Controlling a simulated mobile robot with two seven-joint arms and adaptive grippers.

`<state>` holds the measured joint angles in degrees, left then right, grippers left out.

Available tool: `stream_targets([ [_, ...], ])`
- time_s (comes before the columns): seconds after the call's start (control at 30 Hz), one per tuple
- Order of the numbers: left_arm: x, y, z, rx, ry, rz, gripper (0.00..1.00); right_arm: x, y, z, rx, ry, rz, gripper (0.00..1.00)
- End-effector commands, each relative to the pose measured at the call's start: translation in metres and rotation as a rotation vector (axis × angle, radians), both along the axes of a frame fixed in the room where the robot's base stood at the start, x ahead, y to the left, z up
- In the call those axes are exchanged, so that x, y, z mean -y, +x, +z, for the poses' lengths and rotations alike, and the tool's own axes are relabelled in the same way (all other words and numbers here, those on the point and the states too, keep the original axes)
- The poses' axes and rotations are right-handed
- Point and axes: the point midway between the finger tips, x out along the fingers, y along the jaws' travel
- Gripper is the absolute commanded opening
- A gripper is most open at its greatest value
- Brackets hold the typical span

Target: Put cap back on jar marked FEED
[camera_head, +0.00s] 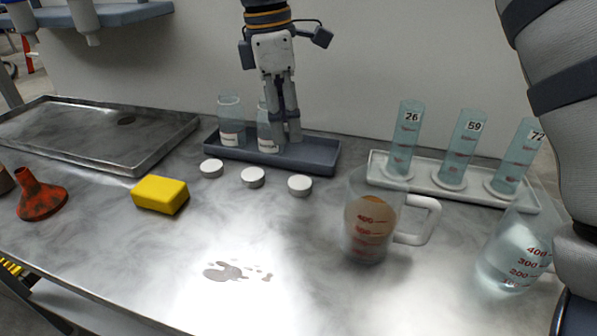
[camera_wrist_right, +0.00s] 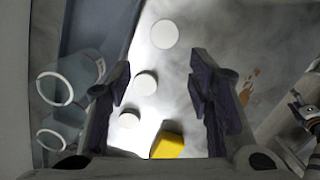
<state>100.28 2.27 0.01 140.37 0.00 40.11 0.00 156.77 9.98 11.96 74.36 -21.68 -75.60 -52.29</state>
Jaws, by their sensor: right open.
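Two clear open jars with white labels, the left jar (camera_head: 230,122) and the right jar (camera_head: 265,132), stand upright in a dark tray (camera_head: 322,158). Their label text is too small to read. My right gripper (camera_head: 288,138) points down at the tray, partly hiding the right jar. It is open and empty in the right wrist view (camera_wrist_right: 162,85). Three white round caps lie on the bench in front of the tray: left (camera_head: 212,168), middle (camera_head: 252,177) and right (camera_head: 299,185). In the wrist view one cap (camera_wrist_right: 145,82) shows between the fingers.
A yellow sponge (camera_head: 160,194) and a red funnel (camera_head: 41,196) lie left. Numbered cylinders stand in a white rack (camera_head: 432,187) at right. A beaker of brown contents (camera_head: 367,225) and a clear one (camera_head: 512,260) stand in front. A puddle (camera_head: 228,272) lies at front centre.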

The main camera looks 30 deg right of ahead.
Motion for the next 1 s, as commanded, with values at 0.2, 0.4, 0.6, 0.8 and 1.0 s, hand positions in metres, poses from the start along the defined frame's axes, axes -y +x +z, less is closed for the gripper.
stream_targets([
  [0.2, 0.000, 0.000, 0.000, -0.001, 0.000, 0.001, 0.57, 0.000, 0.000, -0.001, -0.001, 0.000, 0.000, 0.47],
  [0.4, 0.000, 0.001, 0.001, 0.003, 0.000, 0.000, 0.57, 0.004, -0.003, -0.031, -0.005, 0.001, -0.002, 0.47],
  [0.6, 0.000, 0.001, 0.002, 0.005, 0.000, 0.000, 0.57, 0.007, -0.005, -0.063, -0.003, 0.000, -0.001, 0.47],
  [0.8, 0.000, 0.002, 0.002, 0.006, 0.000, 0.000, 0.57, 0.008, -0.005, -0.069, 0.000, 0.000, -0.001, 0.47],
  [1.0, 0.000, 0.002, 0.002, 0.007, 0.000, 0.000, 0.57, 0.009, -0.005, -0.071, -0.001, 0.000, -0.001, 0.47],
])
